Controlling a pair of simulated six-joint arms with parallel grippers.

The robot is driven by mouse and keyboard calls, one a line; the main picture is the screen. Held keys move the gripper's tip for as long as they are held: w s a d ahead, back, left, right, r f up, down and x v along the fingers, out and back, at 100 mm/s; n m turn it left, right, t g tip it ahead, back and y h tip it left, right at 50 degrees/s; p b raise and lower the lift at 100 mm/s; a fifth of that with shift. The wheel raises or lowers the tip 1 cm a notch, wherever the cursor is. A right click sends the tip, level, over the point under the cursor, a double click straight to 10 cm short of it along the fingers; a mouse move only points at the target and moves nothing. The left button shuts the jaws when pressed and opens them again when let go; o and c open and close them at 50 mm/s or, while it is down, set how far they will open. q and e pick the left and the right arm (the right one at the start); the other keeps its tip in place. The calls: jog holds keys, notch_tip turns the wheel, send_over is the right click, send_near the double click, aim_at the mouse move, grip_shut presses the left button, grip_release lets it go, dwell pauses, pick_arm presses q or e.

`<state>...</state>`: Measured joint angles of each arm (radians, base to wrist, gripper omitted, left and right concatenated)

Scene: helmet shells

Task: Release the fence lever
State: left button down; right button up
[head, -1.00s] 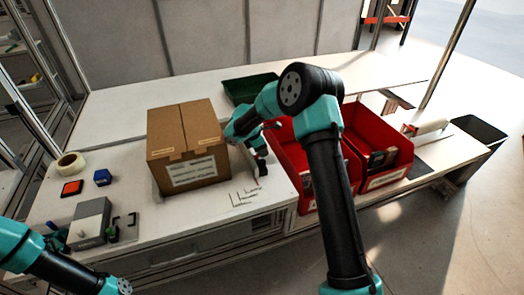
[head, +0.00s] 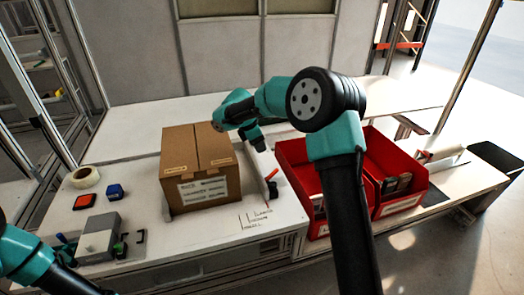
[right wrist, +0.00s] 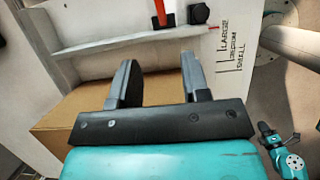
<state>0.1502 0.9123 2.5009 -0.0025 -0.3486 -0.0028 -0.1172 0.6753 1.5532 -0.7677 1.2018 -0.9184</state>
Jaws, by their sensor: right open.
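A long pale fence (head: 259,166) stands along the right side of the cardboard box (head: 201,170). A red lever (head: 271,174) and a black knob (head: 272,188) are at its near end. In the right wrist view the fence (right wrist: 125,43) runs across the top, with the red lever (right wrist: 159,14) and black knob (right wrist: 198,14) just beyond it. My right gripper (head: 258,144) is above the fence's far part, apart from the lever. Its jaws (right wrist: 161,68) are open and empty. My left arm shows at the lower left; its gripper is not clearly seen.
Size marks (head: 257,219) are printed on the bench in front of the fence. Red bins (head: 318,231) stand close on the right. A grey device (head: 100,238), tape roll (head: 86,177) and blue block (head: 115,191) are on the left.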

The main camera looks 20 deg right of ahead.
jog(key=shift+r, duration=0.1)
jog(key=y, duration=0.4)
send_over(276, 170)
jog(key=shift+w+r+t, duration=0.1)
jog(key=shift+t, duration=0.2)
notch_tip(276, 170, down, 17)
jog(key=shift+f, duration=0.2)
dwell(0.7)
grip_shut()
